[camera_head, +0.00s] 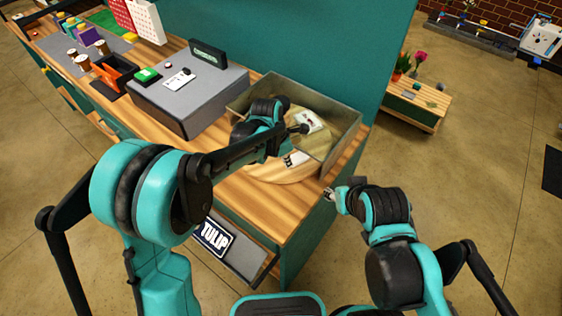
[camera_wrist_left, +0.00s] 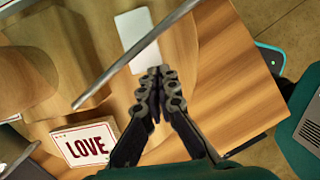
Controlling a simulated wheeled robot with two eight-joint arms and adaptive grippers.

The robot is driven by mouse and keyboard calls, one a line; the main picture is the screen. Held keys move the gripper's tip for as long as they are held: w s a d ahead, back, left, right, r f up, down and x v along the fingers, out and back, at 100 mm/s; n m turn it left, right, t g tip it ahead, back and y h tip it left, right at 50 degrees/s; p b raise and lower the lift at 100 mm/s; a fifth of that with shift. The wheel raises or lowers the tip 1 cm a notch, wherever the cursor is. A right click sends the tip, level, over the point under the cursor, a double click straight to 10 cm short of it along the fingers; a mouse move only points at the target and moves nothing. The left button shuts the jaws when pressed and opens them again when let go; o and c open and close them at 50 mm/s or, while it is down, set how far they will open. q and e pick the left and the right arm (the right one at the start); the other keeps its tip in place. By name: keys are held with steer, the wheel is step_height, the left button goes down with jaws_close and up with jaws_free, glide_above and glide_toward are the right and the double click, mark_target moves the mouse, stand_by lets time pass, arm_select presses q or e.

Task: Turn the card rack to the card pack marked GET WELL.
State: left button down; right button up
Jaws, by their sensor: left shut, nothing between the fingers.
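The card rack (camera_head: 262,172) is a round wooden turntable on the bench's right end, partly inside a grey-walled box. A card pack with a dark-red mark (camera_head: 309,121) and a white card pack (camera_head: 297,158) show on it. In the left wrist view, a card pack reads LOVE (camera_wrist_left: 88,145), and a plain white one (camera_wrist_left: 138,40) stands beyond the fingertips. No GET WELL lettering is legible. My left gripper (camera_head: 301,129) is shut and empty over the rack; its fingers also show in the wrist view (camera_wrist_left: 158,78). My right gripper (camera_head: 331,194) is beside the bench edge; its jaws are unclear.
The grey box wall (camera_head: 345,133) rises around the rack's back and right, and a thin grey edge (camera_wrist_left: 130,58) crosses the wrist view. A grey block (camera_head: 190,100) stands to the left. A TULIP sign (camera_head: 214,238) is on the bench's front.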

arm_select(q)
steer(key=shift+w+d, duration=0.1)
steer(key=shift+d, duration=1)
